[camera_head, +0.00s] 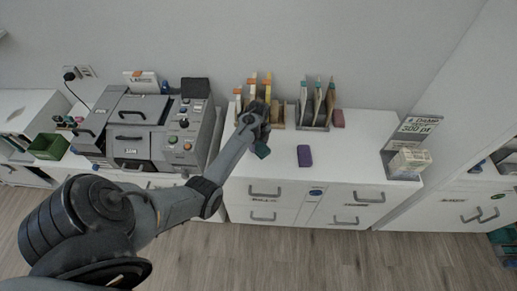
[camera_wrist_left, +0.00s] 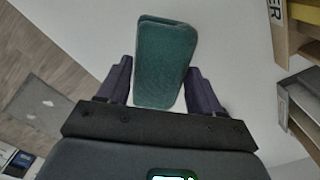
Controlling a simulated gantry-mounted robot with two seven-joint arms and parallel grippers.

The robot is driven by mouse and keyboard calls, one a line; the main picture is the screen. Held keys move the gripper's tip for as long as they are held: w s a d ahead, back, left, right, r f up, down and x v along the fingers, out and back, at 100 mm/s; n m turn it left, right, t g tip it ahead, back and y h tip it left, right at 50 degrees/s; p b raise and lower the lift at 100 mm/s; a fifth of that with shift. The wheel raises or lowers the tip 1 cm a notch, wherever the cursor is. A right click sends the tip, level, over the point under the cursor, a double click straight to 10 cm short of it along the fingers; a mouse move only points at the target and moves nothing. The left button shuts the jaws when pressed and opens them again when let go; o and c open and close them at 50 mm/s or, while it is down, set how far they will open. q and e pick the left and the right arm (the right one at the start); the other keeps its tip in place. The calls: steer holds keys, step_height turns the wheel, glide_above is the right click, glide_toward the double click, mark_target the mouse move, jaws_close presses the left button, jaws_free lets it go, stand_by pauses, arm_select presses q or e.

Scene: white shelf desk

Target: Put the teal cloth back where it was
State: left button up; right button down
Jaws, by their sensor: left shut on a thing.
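The teal cloth (camera_wrist_left: 164,62) is a folded block between the two fingers of my left gripper (camera_wrist_left: 160,88) in the left wrist view. The fingers are shut on its sides, and it extends out past their tips. In the head view the teal cloth (camera_head: 262,150) shows as a small dark teal patch at the end of my left gripper (camera_head: 259,138). It is over the white desk top, left of a purple block. I cannot tell whether the cloth touches the desk. My right gripper is in neither view.
The purple block (camera_head: 304,156) lies on the white desk top (camera_head: 350,150). File holders (camera_head: 314,104) and a dark pink block (camera_head: 338,118) stand at the back. A grey machine (camera_head: 150,130) is at left, a boxed item (camera_head: 409,162) at right. The desk's front middle is clear.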

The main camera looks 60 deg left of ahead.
mark_target(259, 145)
arm_select(q)
steer(key=shift+f+b, duration=0.35)
steer(key=shift+f, duration=1.4)
steer(key=shift+f, duration=0.1)
steer(key=o, duration=1)
